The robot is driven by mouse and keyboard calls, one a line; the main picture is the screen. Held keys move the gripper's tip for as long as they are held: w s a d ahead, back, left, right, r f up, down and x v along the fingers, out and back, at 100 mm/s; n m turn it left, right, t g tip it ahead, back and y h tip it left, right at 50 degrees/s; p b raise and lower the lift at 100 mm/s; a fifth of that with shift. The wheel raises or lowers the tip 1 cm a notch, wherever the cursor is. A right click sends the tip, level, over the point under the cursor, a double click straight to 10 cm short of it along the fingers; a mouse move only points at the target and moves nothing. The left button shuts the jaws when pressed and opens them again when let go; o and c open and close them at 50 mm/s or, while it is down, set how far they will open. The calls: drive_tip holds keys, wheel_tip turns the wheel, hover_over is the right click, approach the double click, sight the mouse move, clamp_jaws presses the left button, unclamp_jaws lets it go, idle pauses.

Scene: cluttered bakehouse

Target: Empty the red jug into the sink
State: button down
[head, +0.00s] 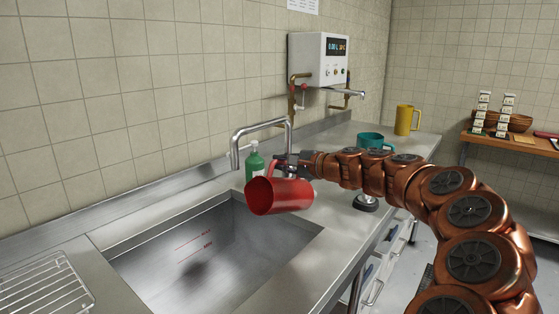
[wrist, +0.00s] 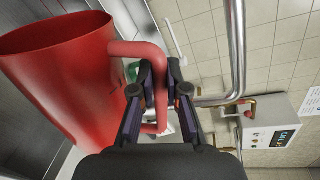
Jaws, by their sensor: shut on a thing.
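The red jug (head: 281,196) is held over the right part of the sink (head: 200,262) in the head view, tilted with its mouth toward the left. In the wrist view the jug (wrist: 60,80) fills the left side. My gripper (head: 283,163) is shut on the jug's handle, which shows between the fingers (wrist: 160,85) in the wrist view. The inside of the jug is mostly hidden, and no liquid is seen flowing out. The sink basin has red marks on its wall and a dark patch, a shadow or reflection, on its floor.
The faucet (head: 235,148) arches just behind the jug. A green bottle (head: 254,163) stands close behind it. A teal mug (head: 370,141) and a yellow jug (head: 405,120) stand further right. A wire rack (head: 45,285) lies left of the sink.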

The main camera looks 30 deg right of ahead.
sight(295, 180)
drive_tip(key=shift+w+d+r+m+y+p, duration=0.35)
drive_tip(key=shift+d+m+p, duration=0.5)
drive_tip(key=shift+p, duration=1)
drive_tip(key=shift+w+d+r+m+y+p, duration=0.1)
drive_tip(key=shift+d+r+m+p, duration=0.55)
drive_tip(key=shift+p, duration=1.15)
drive_tip(key=shift+w+d+r+m+y+p, duration=0.2)
drive_tip(key=shift+d+m+p, duration=0.8)
drive_tip(key=shift+p, duration=0.85)
wheel_tip(295, 180, down, 4)
drive_tip(key=m+y+p, duration=0.1)
drive_tip(key=m+p, duration=0.3)
drive_tip(key=p, duration=0.1)
drive_tip(key=shift+f+t, duration=0.15)
drive_tip(key=shift+t, duration=0.25)
drive_tip(key=shift+f+m+t+y+p, duration=0.3)
drive_tip(key=shift+f+m+p, duration=0.45)
drive_tip(key=shift+f+m, duration=0.7)
drive_tip(key=shift+r, duration=0.15)
drive_tip(key=shift+s+d, duration=0.1)
drive_tip(key=shift+d, duration=0.05)
